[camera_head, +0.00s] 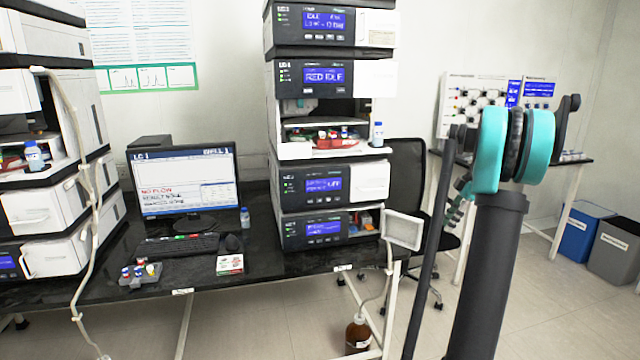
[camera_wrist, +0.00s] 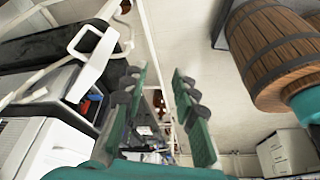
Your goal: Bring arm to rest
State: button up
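My arm (camera_head: 480,270) rises at the right of the head view, with a dark upright link and teal joints at its bent top. My gripper (camera_wrist: 160,70) shows two green fingers in the wrist view, spread apart with nothing between them. In the head view the green fingers (camera_head: 455,208) show only partly, beside the arm's dark links and to the right of the bench. They look empty and apart from the bench and the instruments.
An instrument stack (camera_head: 330,190) stands on the black bench (camera_head: 270,262), a white open door panel (camera_head: 403,229) jutting towards my arm. A brown bottle (camera_head: 358,336) is on the floor. Bins (camera_head: 577,230) stand at right. A wooden barrel (camera_wrist: 275,50) shows in the wrist view.

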jog(key=s+a+f+m+t+h, duration=0.1)
jog(key=s+a+f+m, duration=0.25)
jog(key=s+a, duration=0.35)
jog(key=s+a+f+m+h, duration=0.1)
jog(key=s+a+f+m, duration=0.1)
jog(key=s+a+m, duration=0.5)
jog(key=s+a+f+m+t+h, duration=0.1)
jog(key=s+a+f+m, duration=0.2)
jog(key=s, duration=0.6)
jog(key=s+a+f+m+t+h, duration=0.1)
jog(key=s+a+f+m, duration=0.2)
jog(key=s+a+f, duration=0.3)
jog(key=s+f, duration=0.1)
jog(key=s, duration=0.2)
jog(key=shift+a+t, duration=0.2)
jog(key=shift+t, duration=0.2)
jog(key=shift+w, duration=0.1)
